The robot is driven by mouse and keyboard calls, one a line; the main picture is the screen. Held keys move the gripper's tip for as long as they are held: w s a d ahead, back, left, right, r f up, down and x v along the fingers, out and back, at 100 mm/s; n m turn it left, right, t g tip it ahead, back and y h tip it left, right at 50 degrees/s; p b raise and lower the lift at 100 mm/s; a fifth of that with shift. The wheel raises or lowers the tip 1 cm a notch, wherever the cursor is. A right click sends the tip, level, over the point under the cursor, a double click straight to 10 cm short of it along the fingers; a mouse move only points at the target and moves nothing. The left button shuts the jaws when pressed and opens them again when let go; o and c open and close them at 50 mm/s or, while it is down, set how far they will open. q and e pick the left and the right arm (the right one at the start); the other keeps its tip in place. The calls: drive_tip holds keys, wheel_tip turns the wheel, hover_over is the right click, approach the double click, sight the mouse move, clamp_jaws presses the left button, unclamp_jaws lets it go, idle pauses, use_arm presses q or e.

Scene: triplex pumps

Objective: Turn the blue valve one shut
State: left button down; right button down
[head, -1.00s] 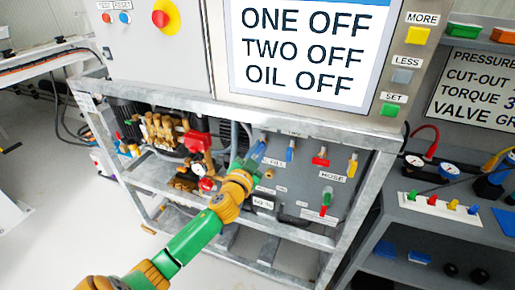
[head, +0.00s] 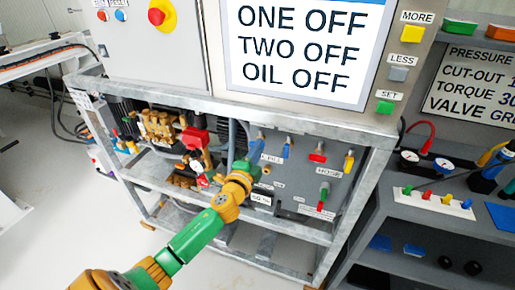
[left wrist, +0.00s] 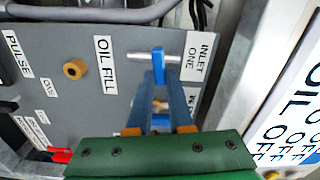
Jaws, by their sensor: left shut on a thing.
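The blue handle of valve one (left wrist: 158,62) shows in the left wrist view, beside the INLET ONE label (left wrist: 197,60). It lies across a short metal pipe in that picture. The blue fingers of my left gripper (left wrist: 161,82) are on either side of its near end and shut on it. In the head view my left gripper (head: 253,152) reaches the upper left of the grey valve panel (head: 281,190), and its fingers hide much of the handle. The screen (head: 305,45) reads ONE OFF, TWO OFF, OIL OFF. My right gripper is out of view.
A second blue handle (head: 287,148), a red handle (head: 318,154) and a yellow handle (head: 348,162) sit to the right on the panel. A red and green handle (head: 323,197) is lower. A metal frame post (head: 362,200) edges the panel. Pump parts (head: 165,130) are left.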

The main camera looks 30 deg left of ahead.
use_arm(q)
drive_tip(key=shift+f+m, duration=0.2)
drive_tip(key=shift+m, duration=0.7)
drive_tip(key=c, duration=0.8)
unclamp_jaws()
drive_tip(key=v, duration=0.7)
drive_tip(key=shift+s, duration=0.1)
